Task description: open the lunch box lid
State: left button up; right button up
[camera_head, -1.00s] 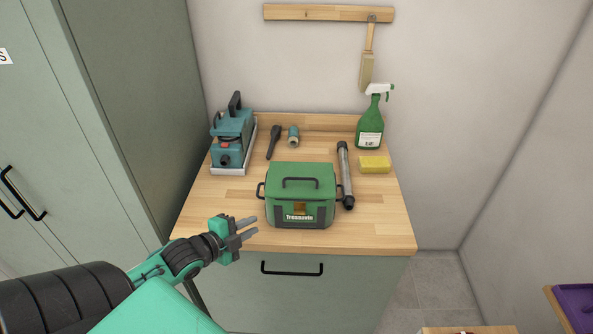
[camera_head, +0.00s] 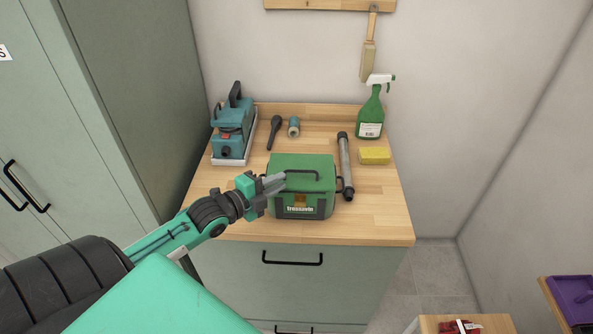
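The green lunch box (camera_head: 315,199) stands on the wooden counter with its lid (camera_head: 318,161) closed. My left gripper (camera_head: 277,183) is at the lid's left front corner, fingers pointing right toward the left end of the handle. Its two grey fingers look slightly apart, with nothing seen between them. Whether they touch the lid or handle cannot be told. My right gripper is not in view.
On the wooden counter (camera_head: 370,220), a teal sander (camera_head: 229,140) stands back left.

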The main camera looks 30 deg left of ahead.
aim_at(296, 182)
pick_arm(q)
jog(key=p+x, duration=0.2)
jog(key=x, duration=0.5)
dwell(0.3)
grip_shut()
